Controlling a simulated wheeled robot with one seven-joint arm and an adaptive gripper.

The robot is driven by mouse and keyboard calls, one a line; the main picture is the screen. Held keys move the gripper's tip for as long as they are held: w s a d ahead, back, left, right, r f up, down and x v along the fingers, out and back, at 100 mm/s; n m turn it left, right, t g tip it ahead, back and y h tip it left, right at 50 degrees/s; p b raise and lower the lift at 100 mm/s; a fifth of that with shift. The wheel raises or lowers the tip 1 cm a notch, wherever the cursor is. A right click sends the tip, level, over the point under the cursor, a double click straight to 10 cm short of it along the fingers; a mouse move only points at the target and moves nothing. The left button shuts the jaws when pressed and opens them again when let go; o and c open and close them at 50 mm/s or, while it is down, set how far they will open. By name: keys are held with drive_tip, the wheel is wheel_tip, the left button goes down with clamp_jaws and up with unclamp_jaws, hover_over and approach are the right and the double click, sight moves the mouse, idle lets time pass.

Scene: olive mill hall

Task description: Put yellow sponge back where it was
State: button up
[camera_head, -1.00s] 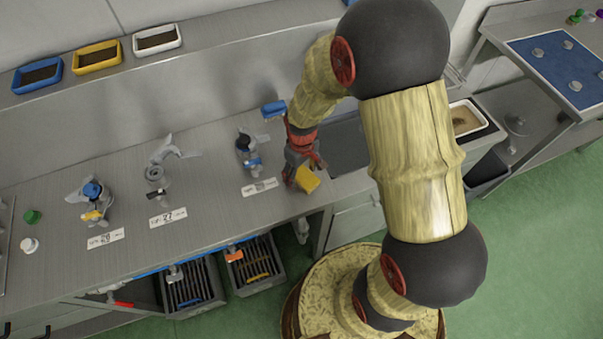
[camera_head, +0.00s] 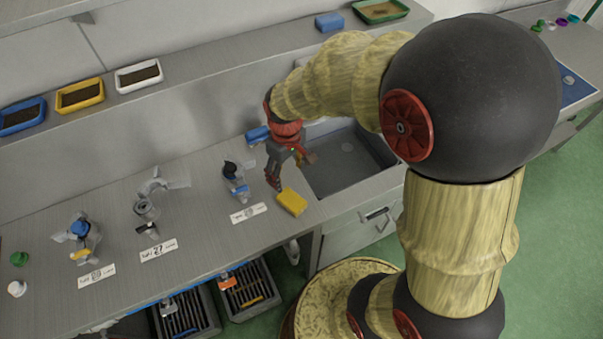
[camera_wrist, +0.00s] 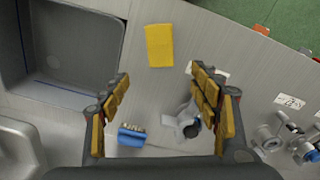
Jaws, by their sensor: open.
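The yellow sponge (camera_head: 292,202) lies flat on the steel counter, between the sink's left edge and the label of the nearest valve station. It also shows in the wrist view (camera_wrist: 159,45), beyond my fingertips and apart from them. My gripper (camera_head: 284,180) is just behind the sponge in the head view, above the counter. In the wrist view its two padded fingers (camera_wrist: 160,90) stand wide apart with nothing held between them.
The sink (camera_head: 350,165) is right of the sponge. A metal fitting (camera_head: 236,180) with a label (camera_head: 249,213) stands left of it. A blue object (camera_wrist: 131,135) lies near my fingers. A blue sponge (camera_head: 329,22) and several trays, one yellow (camera_head: 80,95), sit on the ledge.

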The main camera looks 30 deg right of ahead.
drive_tip(key=s+r+m+t, duration=0.2)
drive_tip(key=s+r, duration=0.5)
drive_tip(key=r, duration=0.3)
drive_tip(key=s+r+m+t, duration=0.2)
drive_tip(key=s+r+t, duration=0.1)
drive_tip(key=s+r, duration=0.4)
wheel_tip(320, 180, up, 3)
drive_tip(key=shift+s+d+r, duration=0.15)
drive_tip(key=shift+s+d, duration=0.1)
drive_tip(key=shift+s, duration=0.15)
wheel_tip(320, 180, down, 4)
drive_tip(key=b, duration=0.3)
drive_tip(key=shift+r+b, duration=0.1)
drive_tip(key=shift+b, duration=0.3)
